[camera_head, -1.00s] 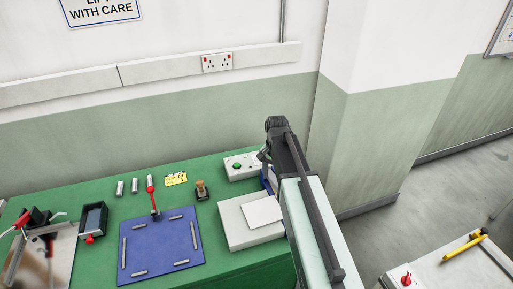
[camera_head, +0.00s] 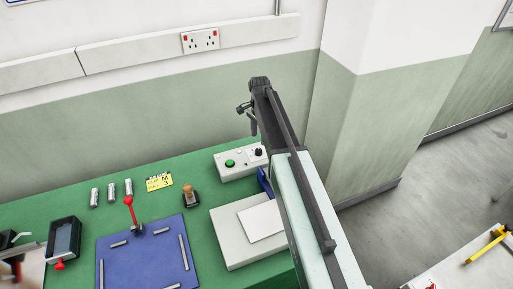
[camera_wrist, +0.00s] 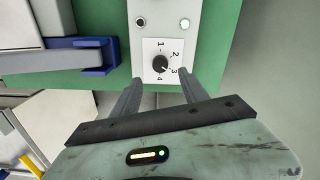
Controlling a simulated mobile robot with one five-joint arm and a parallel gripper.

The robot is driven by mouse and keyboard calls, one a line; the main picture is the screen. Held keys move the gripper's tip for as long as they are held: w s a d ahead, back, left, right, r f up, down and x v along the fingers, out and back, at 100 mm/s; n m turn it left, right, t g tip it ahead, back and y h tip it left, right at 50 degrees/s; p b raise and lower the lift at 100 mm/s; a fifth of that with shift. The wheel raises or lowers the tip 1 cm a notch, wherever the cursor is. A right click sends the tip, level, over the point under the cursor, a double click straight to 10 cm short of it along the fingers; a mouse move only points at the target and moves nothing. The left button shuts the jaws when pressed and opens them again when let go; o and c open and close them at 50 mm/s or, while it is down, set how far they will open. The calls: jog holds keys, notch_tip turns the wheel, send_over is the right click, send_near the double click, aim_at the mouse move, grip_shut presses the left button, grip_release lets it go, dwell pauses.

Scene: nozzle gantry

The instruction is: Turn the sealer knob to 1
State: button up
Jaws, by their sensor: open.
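The sealer knob (camera_wrist: 160,63) is a black dial on a white square plate marked 1 to 4. Its pointer looks turned toward the 3 side, but is too small to be sure. The knob also shows in the head view (camera_head: 258,152), on the right of the pale control box (camera_head: 238,171) with a green button. My gripper (camera_wrist: 160,79) is open and empty. In the wrist view its fingers lie either side of the knob's lower edge. In the head view my gripper (camera_head: 248,116) hangs above the box, apart from the knob.
A blue part (camera_wrist: 100,56) lies beside the control box. A white slab (camera_head: 227,238) stands in front of the box. A wooden-handled stamp (camera_head: 190,194), a yellow card (camera_head: 159,182) and a blue mat (camera_head: 135,262) are to the left. The wall pillar (camera_head: 352,130) rises at right.

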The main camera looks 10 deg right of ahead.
aim_at(259, 150)
notch_tip(259, 150, down, 8)
jog(key=b, duration=0.7)
jog(key=shift+r, duration=0.15)
